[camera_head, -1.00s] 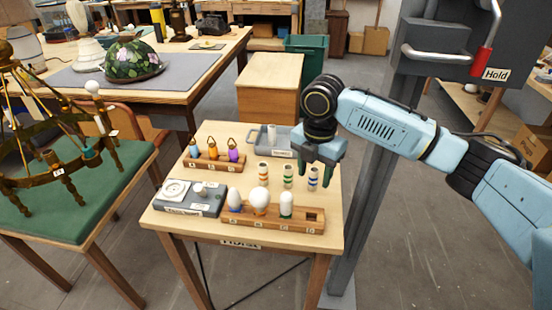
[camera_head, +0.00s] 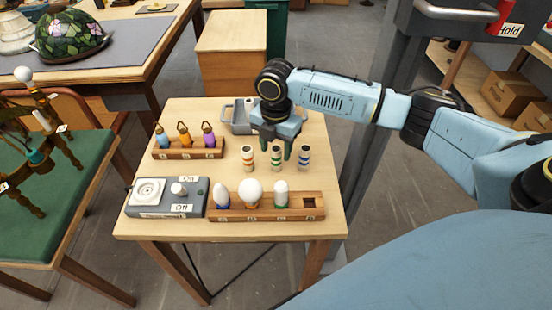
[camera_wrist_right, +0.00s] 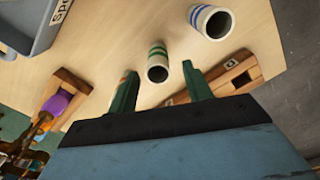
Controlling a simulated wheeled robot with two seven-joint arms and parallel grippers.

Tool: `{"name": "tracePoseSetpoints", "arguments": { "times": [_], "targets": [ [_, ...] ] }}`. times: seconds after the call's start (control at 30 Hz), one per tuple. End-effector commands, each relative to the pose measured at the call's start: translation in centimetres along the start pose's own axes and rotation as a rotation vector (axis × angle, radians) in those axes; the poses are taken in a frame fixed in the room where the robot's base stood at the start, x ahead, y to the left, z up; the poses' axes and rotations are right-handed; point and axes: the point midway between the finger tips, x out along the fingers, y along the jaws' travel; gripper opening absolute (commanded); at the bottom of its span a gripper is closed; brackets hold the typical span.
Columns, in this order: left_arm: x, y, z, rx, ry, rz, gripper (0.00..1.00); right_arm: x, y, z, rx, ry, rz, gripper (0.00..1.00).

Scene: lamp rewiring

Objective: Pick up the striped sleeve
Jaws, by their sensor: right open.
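Three pale striped sleeves stand upright on the small wooden table: an orange-striped sleeve (camera_head: 247,158), a green-striped sleeve (camera_head: 276,158) and a blue-striped sleeve (camera_head: 304,158). My right gripper (camera_head: 278,145) is open and points down just above and behind the green-striped sleeve. In the right wrist view, the green-striped sleeve (camera_wrist_right: 157,66) shows in the gap between the open fingertips (camera_wrist_right: 159,78), with nothing held. The blue-striped sleeve (camera_wrist_right: 211,22) lies clear of the fingers there. The orange-striped sleeve is mostly hidden behind one finger. My left gripper is not in view.
A wooden rack (camera_head: 265,213) holding bulbs, with an empty square slot at its right end, stands in front of the sleeves. A switch box (camera_head: 166,209) and a rack of coloured pendants (camera_head: 188,154) stand left. A grey tray (camera_head: 240,128) sits behind.

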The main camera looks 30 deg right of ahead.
Motion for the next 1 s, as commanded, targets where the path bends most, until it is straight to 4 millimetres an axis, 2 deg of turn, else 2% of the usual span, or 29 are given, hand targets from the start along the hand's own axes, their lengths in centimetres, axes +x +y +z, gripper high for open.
{"name": "tracePoseSetpoints", "arguments": {
  "times": [0.13,0.3,0.4,0.63,1.0],
  "targets": [
    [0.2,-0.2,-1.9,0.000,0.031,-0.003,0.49,2.0,0.0,0.3,0.002,0.001,-0.003,0.50],
    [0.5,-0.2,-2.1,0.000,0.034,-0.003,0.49,4.4,0.0,0.5,0.000,0.000,-0.002,0.50],
    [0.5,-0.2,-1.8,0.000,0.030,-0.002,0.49,5.0,0.0,0.5,0.000,0.000,0.000,0.50],
    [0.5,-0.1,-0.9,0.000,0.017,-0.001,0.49,5.0,0.0,0.5,0.000,-0.001,0.000,0.50],
    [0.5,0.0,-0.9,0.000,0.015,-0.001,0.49,5.0,0.0,0.5,0.000,-0.001,0.000,0.03]
  ]
}}
